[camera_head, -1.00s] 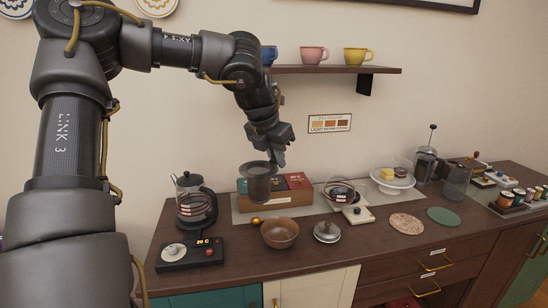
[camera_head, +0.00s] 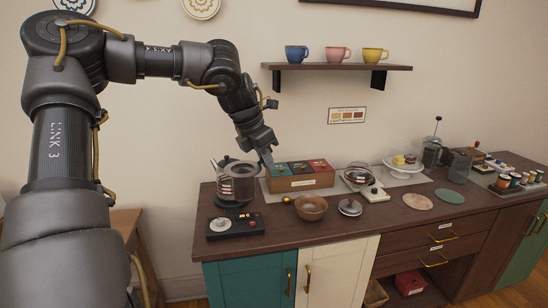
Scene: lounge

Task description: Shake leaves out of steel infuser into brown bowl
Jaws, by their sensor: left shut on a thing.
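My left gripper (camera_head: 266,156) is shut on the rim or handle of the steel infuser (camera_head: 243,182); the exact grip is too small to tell. The infuser is a grey open-topped cylinder, looking roughly upright, and overlaps the glass kettle in the picture. The brown bowl (camera_head: 311,208) stands on the counter, lower and to the right of the infuser. The infuser is not above the bowl in this view. I cannot see whether leaves are in either one. My right gripper is not in view.
The kettle (camera_head: 219,172) stands behind a black control base (camera_head: 236,225) at the counter's left end. A tea box (camera_head: 300,180) is behind the bowl. A steel lid (camera_head: 350,207) is right of the bowl. Coasters (camera_head: 417,202) and a cake stand (camera_head: 404,170) are farther right.

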